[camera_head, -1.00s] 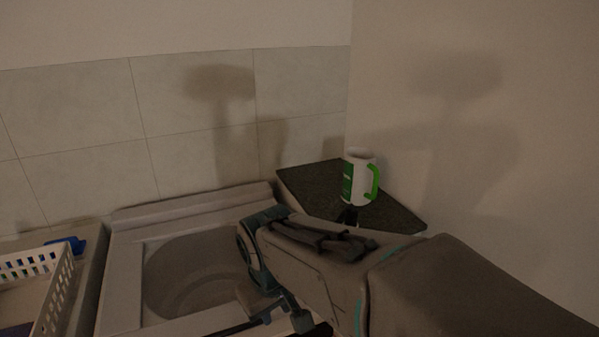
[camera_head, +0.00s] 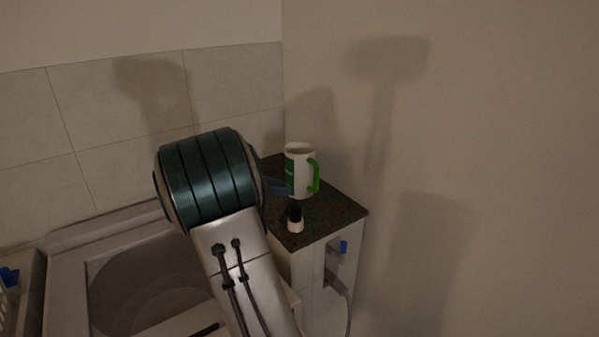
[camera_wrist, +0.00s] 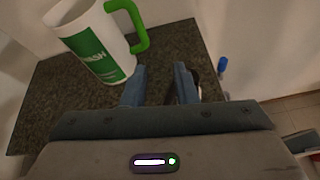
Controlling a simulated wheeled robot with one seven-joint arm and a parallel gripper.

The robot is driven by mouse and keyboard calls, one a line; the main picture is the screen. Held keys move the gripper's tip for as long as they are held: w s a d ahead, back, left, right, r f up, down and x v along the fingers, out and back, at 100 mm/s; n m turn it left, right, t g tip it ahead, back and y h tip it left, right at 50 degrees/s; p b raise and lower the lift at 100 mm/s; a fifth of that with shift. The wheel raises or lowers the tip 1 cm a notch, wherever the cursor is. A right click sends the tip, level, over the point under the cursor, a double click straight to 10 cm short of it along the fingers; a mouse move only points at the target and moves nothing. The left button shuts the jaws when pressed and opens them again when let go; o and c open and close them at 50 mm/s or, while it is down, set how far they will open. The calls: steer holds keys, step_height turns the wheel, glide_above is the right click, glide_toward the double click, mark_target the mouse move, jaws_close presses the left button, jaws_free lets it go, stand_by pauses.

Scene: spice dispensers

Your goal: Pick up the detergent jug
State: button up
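The detergent jug (camera_head: 298,172) is white with a green label and a bright green handle. It stands upright on a dark speckled counter (camera_head: 327,221) in the corner; it also shows at the upper left of the wrist view (camera_wrist: 95,42). My gripper (camera_wrist: 160,84) is open, with its two blue-grey fingers apart and nothing clearly between them. The jug is just beyond the fingers and to their left, with its handle above the left finger. In the head view my arm hides most of the gripper; one blue fingertip (camera_head: 278,187) shows beside the jug's lower left side.
A small dark bottle with a white base (camera_head: 295,217) stands in front of the jug. A washing basin (camera_head: 125,290) lies to the left. Walls close in behind and right. A blue-handled tap (camera_head: 341,247) and hose are on the cabinet's right side.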

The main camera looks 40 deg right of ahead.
mark_target(316, 177)
steer(key=shift+n+h, duration=0.8)
steer(key=shift+n, duration=0.1)
steer(key=d, duration=0.3)
steer(key=w+d+f, duration=0.1)
steer(key=d, duration=0.2)
steer(key=d+p, duration=0.1)
steer(key=d, duration=0.3)
steer(key=shift+w+f, duration=0.25)
steer(key=shift+f, duration=0.05)
steer(key=shift+f+p+x, duration=0.1)
steer(key=shift+p+x, duration=0.3)
steer(key=shift+x, duration=1.05)
steer(key=shift+f+p+x, duration=0.15)
steer(key=shift+p+x, duration=0.25)
steer(key=shift+x, duration=1.05)
steer(key=shift+w+a, duration=0.1)
steer(key=shift+w, duration=0.05)
jaws_close()
steer(key=shift+r, duration=0.15)
